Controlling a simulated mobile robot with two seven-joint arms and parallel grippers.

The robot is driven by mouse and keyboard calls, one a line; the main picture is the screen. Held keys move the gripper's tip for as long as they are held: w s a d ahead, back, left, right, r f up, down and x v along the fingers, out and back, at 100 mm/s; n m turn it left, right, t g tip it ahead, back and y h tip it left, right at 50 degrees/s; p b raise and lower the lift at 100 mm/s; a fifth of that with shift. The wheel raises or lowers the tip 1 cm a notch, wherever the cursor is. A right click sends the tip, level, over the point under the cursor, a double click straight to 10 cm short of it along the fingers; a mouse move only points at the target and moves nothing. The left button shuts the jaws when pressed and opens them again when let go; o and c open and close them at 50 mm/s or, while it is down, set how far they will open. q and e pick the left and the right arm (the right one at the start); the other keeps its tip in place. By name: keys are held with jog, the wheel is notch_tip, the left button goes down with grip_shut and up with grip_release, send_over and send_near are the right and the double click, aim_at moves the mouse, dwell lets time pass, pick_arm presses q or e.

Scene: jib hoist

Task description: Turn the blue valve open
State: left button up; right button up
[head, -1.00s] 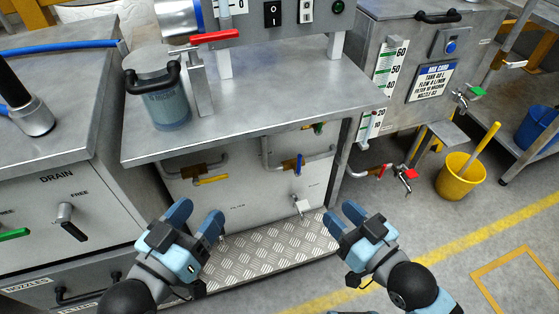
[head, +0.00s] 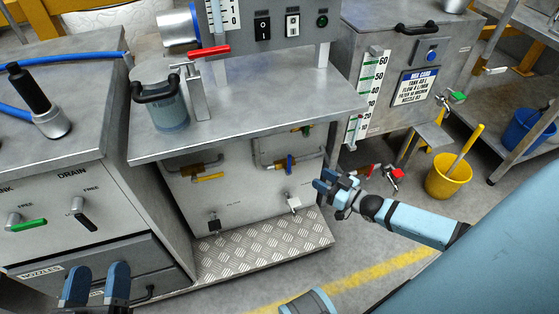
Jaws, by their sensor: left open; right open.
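The blue valve (head: 290,164) is a small blue lever on a brass body in the right pipe run, on the panel under the metal bench. It points up and down, across its pipe. My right gripper (head: 325,181) comes in from the right and points left, with its fingers open. It is just right of the blue valve and a little lower in the picture, apart from it and with nothing between the fingers. My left gripper (head: 96,284) is open and empty at the bottom left, in front of the drawers and far from the valve.
A yellow-handled valve (head: 207,177) sits left on the same panel, and a green one (head: 307,130) is up under the bench top. A small grey lever (head: 293,203) is below the blue valve. A tread-plate step (head: 265,250) lies beneath. A yellow bucket (head: 447,177) stands right.

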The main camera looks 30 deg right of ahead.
aim_at(289, 172)
pick_arm(q)
jog(key=shift+w+d+f+m+g+h+b, duration=0.15)
jog(key=shift+d+f+g+b, duration=0.15)
jog(key=shift+f+b, duration=0.55)
jog(key=shift+s+d+f+m+g+h+b, duration=0.15)
jog(key=shift+f+g+b, duration=0.15)
jog(key=shift+f+b, duration=0.5)
pick_arm(e)
jog(key=shift+x, duration=6.25)
pick_arm(q)
jog(key=shift+w+r, duration=0.1)
jog(key=shift+r, duration=0.1)
pick_arm(e)
grip_shut()
